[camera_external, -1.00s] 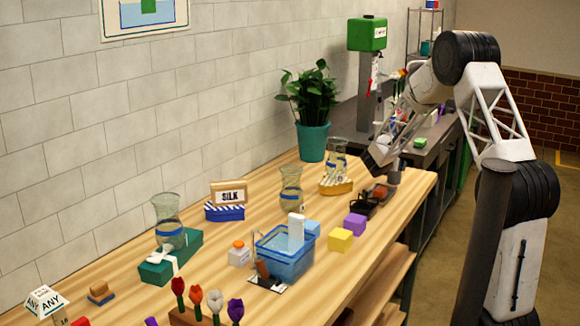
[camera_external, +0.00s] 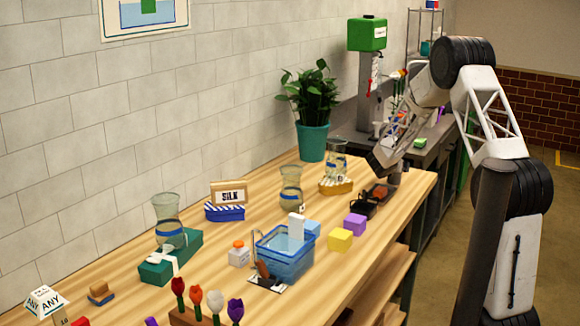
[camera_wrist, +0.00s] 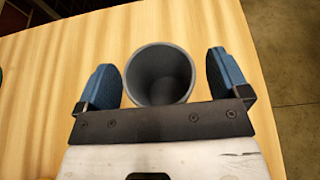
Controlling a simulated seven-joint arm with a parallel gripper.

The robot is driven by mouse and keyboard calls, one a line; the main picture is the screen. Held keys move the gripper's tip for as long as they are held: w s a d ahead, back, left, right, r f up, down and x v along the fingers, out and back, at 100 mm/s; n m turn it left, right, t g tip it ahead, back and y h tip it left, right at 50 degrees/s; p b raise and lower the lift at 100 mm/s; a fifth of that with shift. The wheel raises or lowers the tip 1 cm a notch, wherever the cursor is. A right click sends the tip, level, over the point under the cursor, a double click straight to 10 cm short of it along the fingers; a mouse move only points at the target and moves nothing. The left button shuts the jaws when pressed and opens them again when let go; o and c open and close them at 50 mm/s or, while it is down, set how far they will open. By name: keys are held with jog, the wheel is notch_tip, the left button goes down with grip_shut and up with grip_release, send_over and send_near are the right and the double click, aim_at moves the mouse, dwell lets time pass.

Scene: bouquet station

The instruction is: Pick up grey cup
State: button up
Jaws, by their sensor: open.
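The grey cup (camera_wrist: 159,82) shows in the wrist view from above, with its round open mouth facing the camera. It stands between the two blue-padded fingers of my gripper (camera_wrist: 163,70). The fingers are open, one on each side of the cup, with a gap visible at both sides. In the external view my gripper (camera_external: 380,163) is low over the far right end of the wooden table (camera_external: 215,272). There I cannot clearly make out the cup by the gripper.
Near the gripper are a glass vase on a striped yellow base (camera_external: 336,187), a black tray (camera_external: 363,208) and a purple block (camera_external: 354,225). A yellow block (camera_external: 340,240) and a blue bin (camera_external: 286,262) stand nearer the camera. The wood around the cup looks clear.

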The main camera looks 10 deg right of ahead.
jog(key=c, duration=1.1)
jog(key=shift+o, duration=0.2)
jog(key=shift+r, duration=0.15)
jog(key=s+a+r, duration=0.1)
jog(key=s+r, duration=0.1)
jog(key=s, duration=0.6)
jog(key=s+a+r, duration=0.1)
jog(key=s+r, duration=0.1)
jog(key=s, duration=0.5)
jog(key=shift+s+a+r, duration=0.3)
jog(key=shift+s+r, duration=0.1)
